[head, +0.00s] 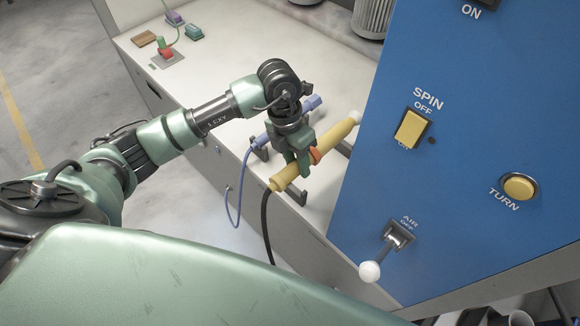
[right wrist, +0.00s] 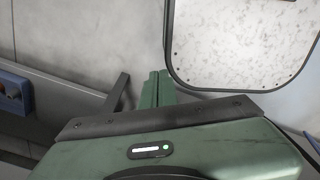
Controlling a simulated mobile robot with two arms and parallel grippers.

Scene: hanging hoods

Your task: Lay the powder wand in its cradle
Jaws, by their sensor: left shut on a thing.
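A blue-violet wand (head: 312,103) with a blue cord rests behind on a dark bracket (head: 262,153). A blue control panel (head: 460,130) with switches and an air lever (head: 371,270) rises close on the right. Small items, including a green block (head: 194,32), lie at the bench's far left.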

